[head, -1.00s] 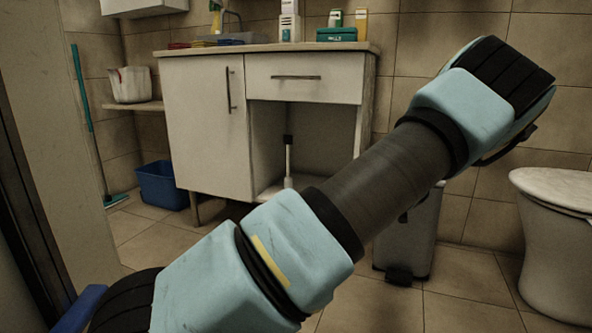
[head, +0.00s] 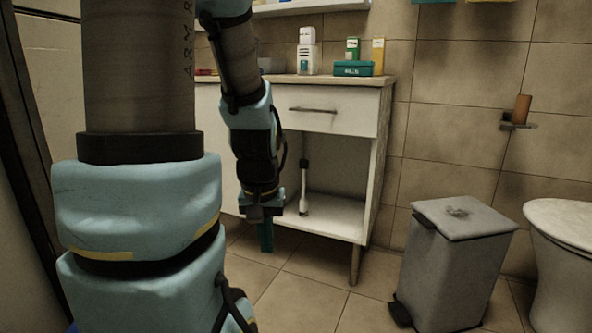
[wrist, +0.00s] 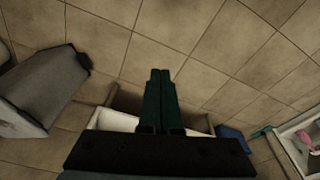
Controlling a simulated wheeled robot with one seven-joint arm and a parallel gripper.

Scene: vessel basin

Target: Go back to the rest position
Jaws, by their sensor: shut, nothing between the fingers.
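My gripper (head: 265,237) hangs pointing down in front of the cabinet (head: 375,150), left of its open compartment, in the head view. In the wrist view its two dark green fingers (wrist: 160,100) lie side by side, closed together with nothing between them. My arm is raised and folded on the left of the head view, hiding the cabinet's left door and part of the worktop.
A grey pedal bin (head: 455,265) stands right of the cabinet, beside a toilet (head: 562,250). A brush (head: 304,190) stands in the open compartment. A teal box (head: 353,69) and bottles are on the worktop. Tiled floor (head: 300,290) before the cabinet is clear.

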